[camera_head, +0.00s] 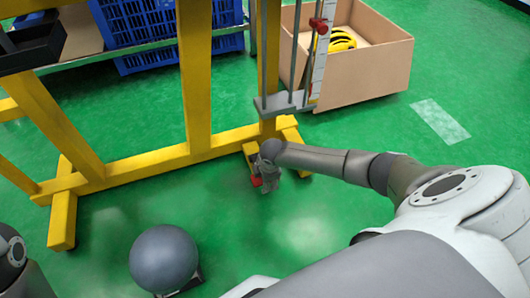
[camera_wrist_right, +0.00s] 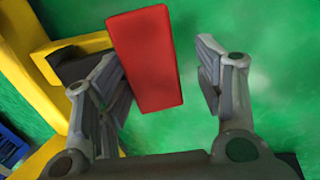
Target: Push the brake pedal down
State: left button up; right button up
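The brake pedal (camera_wrist_right: 147,60) is a flat red block, seen large in the right wrist view. In the head view only a small red part of the pedal (camera_head: 256,181) shows, low by the yellow frame's foot and partly hidden by my right gripper. My right gripper (camera_head: 268,180) reaches down beside it. In the wrist view the fingers of the right gripper (camera_wrist_right: 164,65) are apart, with the pedal showing between them, closer to the left finger. Contact with the pedal cannot be told. My left gripper is not in view.
The yellow frame (camera_head: 130,163) stands at left and centre, with a grey bracket and rods (camera_head: 285,104) above the pedal. A cardboard box (camera_head: 370,75) with a yellow item is behind right. Blue crates (camera_head: 150,20) sit on a shelf. A grey ball (camera_head: 164,258) is at front left. Green floor is open around.

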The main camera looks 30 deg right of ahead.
jog(key=shift+w+r, duration=0.1)
jog(key=shift+w, duration=0.05)
jog(key=shift+r, duration=0.1)
jog(key=shift+r, duration=0.25)
jog(key=v, duration=1.1)
jog(key=shift+r, duration=0.1)
